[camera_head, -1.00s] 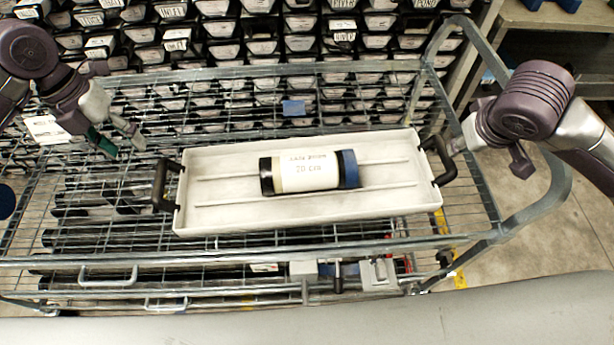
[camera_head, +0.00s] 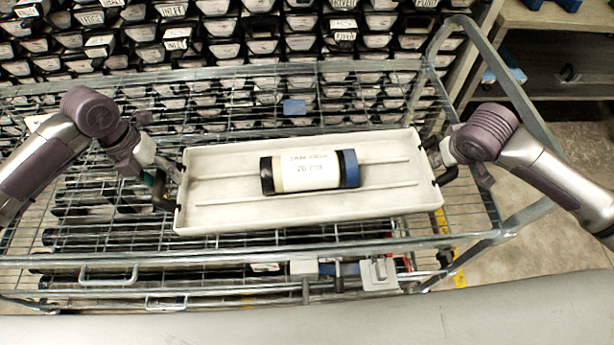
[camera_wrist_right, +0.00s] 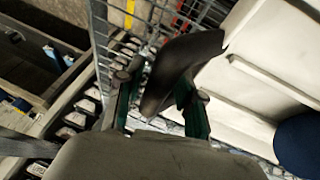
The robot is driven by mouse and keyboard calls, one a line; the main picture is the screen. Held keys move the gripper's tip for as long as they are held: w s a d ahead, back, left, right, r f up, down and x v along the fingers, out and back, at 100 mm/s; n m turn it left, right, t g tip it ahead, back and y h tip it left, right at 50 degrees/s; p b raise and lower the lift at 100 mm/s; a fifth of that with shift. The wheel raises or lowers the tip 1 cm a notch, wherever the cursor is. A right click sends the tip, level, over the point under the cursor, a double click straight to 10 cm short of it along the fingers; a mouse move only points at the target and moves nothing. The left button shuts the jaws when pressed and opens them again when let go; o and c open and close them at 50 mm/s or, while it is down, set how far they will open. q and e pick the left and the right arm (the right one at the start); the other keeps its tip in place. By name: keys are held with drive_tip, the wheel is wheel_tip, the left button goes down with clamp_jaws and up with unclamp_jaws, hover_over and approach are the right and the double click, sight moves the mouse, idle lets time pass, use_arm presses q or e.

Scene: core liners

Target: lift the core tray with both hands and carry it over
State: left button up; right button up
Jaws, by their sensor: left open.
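The core tray (camera_head: 225,215) is a long pale tray on the wire cart, with a dark handle at each end. A cylinder with a white label, one black end and one blue end (camera_head: 349,168) lies in its middle. My left gripper (camera_head: 165,172) is open at the left handle (camera_head: 160,197); whether the handle is between its fingers is hard to see. My right gripper (camera_head: 440,157) is at the right handle (camera_head: 447,176). In the right wrist view, the black handle (camera_wrist_right: 180,68) lies between the green-padded fingers (camera_wrist_right: 158,105), with a gap beside the left finger.
The wire cart (camera_head: 250,262) has a raised front rail and a curved frame on the right (camera_head: 525,205). Racks of labelled core boxes (camera_head: 262,45) fill the back. A wooden shelf (camera_head: 555,30) stands at the upper right. The mesh left of the tray is mostly clear.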

use_arm(q)
drive_tip(key=c, duration=0.7)
use_arm(e)
drive_tip(key=c, duration=0.6)
use_arm(q)
clamp_jaws()
use_arm(e)
clamp_jaws()
